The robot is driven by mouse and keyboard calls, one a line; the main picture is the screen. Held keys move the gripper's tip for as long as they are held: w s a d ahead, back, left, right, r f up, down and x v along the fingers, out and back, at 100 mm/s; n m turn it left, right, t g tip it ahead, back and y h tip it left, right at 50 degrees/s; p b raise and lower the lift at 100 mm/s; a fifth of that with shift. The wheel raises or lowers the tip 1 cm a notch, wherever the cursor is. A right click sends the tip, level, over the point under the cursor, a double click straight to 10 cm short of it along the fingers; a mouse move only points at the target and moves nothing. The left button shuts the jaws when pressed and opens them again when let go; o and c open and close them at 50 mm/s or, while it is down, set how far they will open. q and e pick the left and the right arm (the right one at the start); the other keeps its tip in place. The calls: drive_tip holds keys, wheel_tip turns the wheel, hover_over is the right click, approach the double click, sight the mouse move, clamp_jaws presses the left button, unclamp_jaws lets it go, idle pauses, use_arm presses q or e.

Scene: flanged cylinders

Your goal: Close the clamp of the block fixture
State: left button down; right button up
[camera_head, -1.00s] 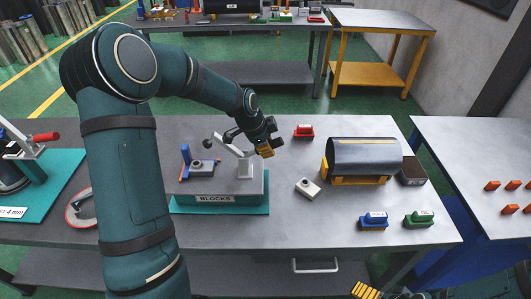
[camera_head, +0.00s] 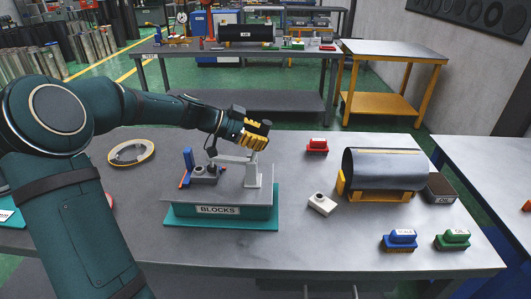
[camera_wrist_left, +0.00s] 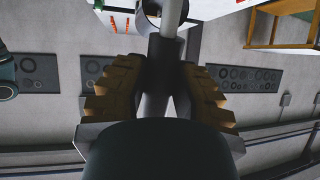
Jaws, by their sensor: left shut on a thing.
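The block fixture (camera_head: 178,215) stands on the table on a teal base, labelled BLOCKS. Its grey block (camera_head: 205,172) sits at the left of the top, beside a blue upright stop (camera_head: 188,159). The clamp's pale post (camera_head: 252,172) stands at the right. The clamp arm (camera_head: 232,159) runs nearly level leftward from it, its dark tip over the block; contact cannot be told. My left gripper (camera_head: 254,135) is above the post, shut on the clamp handle. In the left wrist view, the yellow fingers close around the handle's dark grip (camera_wrist_left: 166,52).
To the right are a red-labelled block (camera_head: 317,146), a small pale block (camera_head: 322,204), a dark cylinder on a yellow stand (camera_head: 385,170), and blue (camera_head: 400,239) and green (camera_head: 453,239) blocks. A ring (camera_head: 131,152) lies at the left. Free table surrounds the fixture's right side.

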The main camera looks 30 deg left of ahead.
use_arm(q)
drive_tip(key=shift+s+a+r+t+h+b, duration=0.2)
drive_tip(key=shift+a+t+h+b, duration=0.3)
drive_tip(key=shift+b, duration=0.5)
drive_tip(key=c, duration=0.7)
unclamp_jaws()
drive_tip(key=shift+s, duration=0.1)
drive_tip(key=v, duration=1.2)
